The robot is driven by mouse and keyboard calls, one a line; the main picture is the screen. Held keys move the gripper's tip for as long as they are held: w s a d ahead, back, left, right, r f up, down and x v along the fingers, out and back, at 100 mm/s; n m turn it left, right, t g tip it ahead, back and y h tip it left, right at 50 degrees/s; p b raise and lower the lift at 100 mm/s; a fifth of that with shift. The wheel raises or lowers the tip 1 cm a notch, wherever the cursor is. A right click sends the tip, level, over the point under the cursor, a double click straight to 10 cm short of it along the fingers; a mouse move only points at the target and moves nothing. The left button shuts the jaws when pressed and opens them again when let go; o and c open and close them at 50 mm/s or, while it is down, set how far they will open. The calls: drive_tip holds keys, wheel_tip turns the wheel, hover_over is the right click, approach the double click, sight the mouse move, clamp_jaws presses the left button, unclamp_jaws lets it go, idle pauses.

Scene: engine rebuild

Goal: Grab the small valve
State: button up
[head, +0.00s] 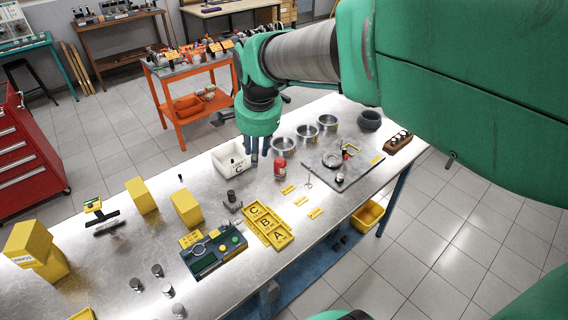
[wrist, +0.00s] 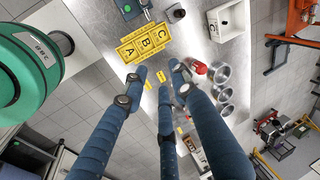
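My gripper (head: 257,150) hangs above the far side of the steel table, near the white bin marked C. In the wrist view its blue fingers (wrist: 158,78) are spread apart with nothing held between them. A thin, pale, valve-like piece (head: 309,179) lies by the near left edge of the dark mat (head: 352,179); it is too small to be sure that it is the small valve. My fingers cover part of the mat area in the wrist view.
The white bin (head: 228,170), red can (head: 280,168) and metal bowls (head: 306,133) stand near my gripper. The yellow A-B-C tray (head: 283,240), dark control box (head: 215,252) and wooden block (head: 397,145) are also on the table. Bare metal lies at the front right.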

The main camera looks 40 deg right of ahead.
drive_tip(key=w+d+f+m+g, duration=0.1)
drive_tip(key=w+d+f+m, duration=0.3)
drive_tip(key=d, duration=0.3)
drive_tip(key=w+d+f+m+g, duration=0.1)
drive_tip(key=w+d+f+m, duration=0.2)
drive_tip(key=d+m, duration=0.25)
drive_tip(key=m+g+y+p, duration=0.1)
drive_tip(key=m+p, duration=0.1)
drive_tip(key=m, duration=0.8)
hover_over(309, 183)
wheel_tip(309, 183, down, 14)
drive_tip(key=shift+w+d, duration=0.1)
drive_tip(key=shift+w, duration=0.05)
drive_tip(key=shift+f+b, duration=0.6)
drive_tip(key=shift+f, duration=3.65)
drive_tip(key=shift+f+b, duration=0.35)
drive_tip(key=shift+f, duration=2.25)
